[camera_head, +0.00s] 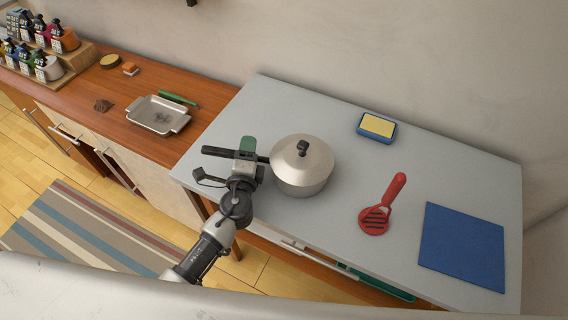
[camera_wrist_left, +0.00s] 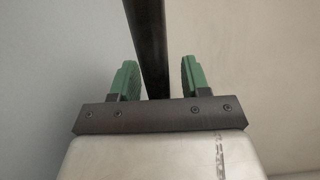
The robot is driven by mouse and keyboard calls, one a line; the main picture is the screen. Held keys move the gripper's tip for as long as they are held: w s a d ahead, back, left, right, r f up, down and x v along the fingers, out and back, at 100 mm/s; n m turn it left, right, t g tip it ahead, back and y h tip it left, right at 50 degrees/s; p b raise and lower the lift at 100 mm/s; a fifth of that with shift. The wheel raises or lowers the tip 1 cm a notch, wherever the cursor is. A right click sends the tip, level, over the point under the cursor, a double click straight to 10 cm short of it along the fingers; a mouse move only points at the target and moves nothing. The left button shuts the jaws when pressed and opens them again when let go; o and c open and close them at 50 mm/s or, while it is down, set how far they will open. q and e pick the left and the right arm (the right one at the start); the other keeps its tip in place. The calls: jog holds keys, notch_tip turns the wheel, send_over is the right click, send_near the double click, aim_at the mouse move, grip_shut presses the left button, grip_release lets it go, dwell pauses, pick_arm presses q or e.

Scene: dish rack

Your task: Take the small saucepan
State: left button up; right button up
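The small saucepan (camera_head: 300,178) is silver with a lid and a black knob, standing upright on the grey counter. Its black handle (camera_head: 217,151) points left. My left gripper (camera_head: 247,156) is at the handle, just left of the pan body. In the left wrist view the dark handle (camera_wrist_left: 148,45) runs between my green-padded fingers (camera_wrist_left: 157,80), with a gap visible on both sides, so the gripper is open around it. My right gripper is in no view.
On the grey counter (camera_head: 330,245) are a yellow sponge in a blue dish (camera_head: 377,127), a red slotted utensil (camera_head: 378,212) and a blue mat (camera_head: 462,247). A metal tray (camera_head: 157,115) and a green-handled item (camera_head: 178,99) lie on the wooden counter. Bottles stand far left.

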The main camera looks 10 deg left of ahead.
pick_arm(q)
grip_shut()
jog(key=shift+w+r, duration=0.1)
jog(key=shift+r, duration=0.05)
